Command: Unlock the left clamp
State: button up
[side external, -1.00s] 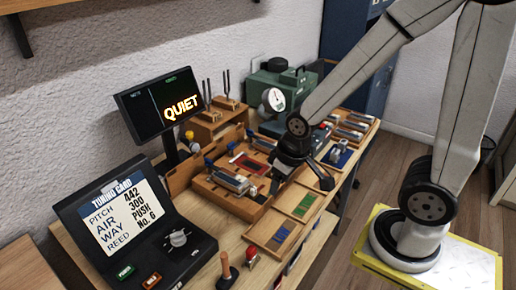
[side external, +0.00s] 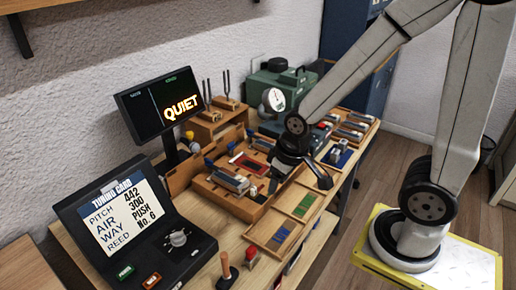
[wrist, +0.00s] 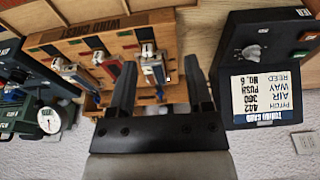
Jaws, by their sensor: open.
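The wooden wind chest (side external: 237,203) carries several metal clamps with blue ends. The clamp nearest the tuning-card console, which I take as the left one (side external: 230,182), lies along the chest's top. It also shows in the wrist view (wrist: 152,68), between the fingers in the picture. Another clamp (wrist: 108,65) is beside it to the left there. My gripper (wrist: 160,64) is open and empty; in the side view it (side external: 277,184) hangs above the right part of the chest. Whether any lever is locked is too small to tell.
The tuning-card console (side external: 135,228) stands at the near left, with a lit QUIET screen (side external: 165,105) behind it. A green machine with a gauge (side external: 280,88) stands at the back. Wooden parts trays (side external: 283,230) lie in front of the chest.

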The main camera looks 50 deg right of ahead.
jog(key=w+d+r+m+g, duration=0.1)
jog(key=w+m, duration=0.7)
jog(key=w, duration=0.7)
jog(key=m+g, duration=0.2)
jog(key=m, duration=0.8)
send_over(208, 159)
jog(key=shift+s+f, duration=0.1)
jog(key=shift+f, duration=0.5)
jog(key=shift+f, duration=0.2)
jog(key=shift+f, duration=3.75)
grip_shut()
